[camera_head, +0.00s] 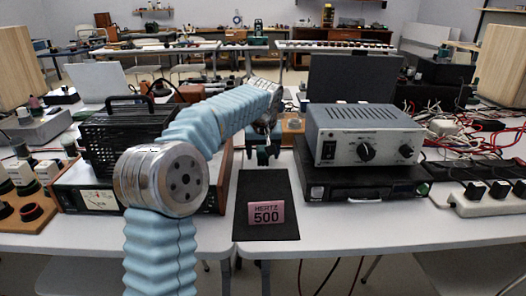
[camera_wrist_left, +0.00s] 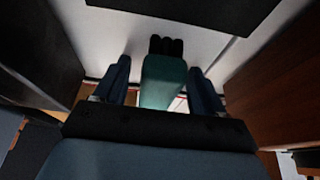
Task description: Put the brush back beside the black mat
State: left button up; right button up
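The black mat (camera_head: 252,225) lies on the front table, with a pink "HERTZ 500" card (camera_head: 267,213) on it. My left arm reaches over the table, and its gripper (camera_head: 263,154) points down just behind the mat's far edge. In the left wrist view a teal block-like body with a dark end, apparently the brush (camera_wrist_left: 164,82), lies between the two fingers (camera_wrist_left: 160,85). The fingers are apart, with a gap showing on its left side; the right side looks very close. A dark edge at the top, likely the mat (camera_wrist_left: 185,10), also shows. My right gripper is out of view.
A grey amplifier (camera_head: 364,135) on a black unit (camera_head: 365,186) stands right of the mat. A black grilled case (camera_head: 125,130) and a meter box (camera_head: 98,200) stand to the left. White power strip (camera_head: 485,205) lies far right.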

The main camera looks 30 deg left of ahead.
pick_arm(q)
jog(key=shift+r, duration=0.35)
jog(key=p+v, duration=0.1)
jog(key=v, duration=1)
jog(key=shift+r+p, duration=0.35)
jog(key=shift+s+d, duration=0.1)
jog(key=shift+s, duration=0.05)
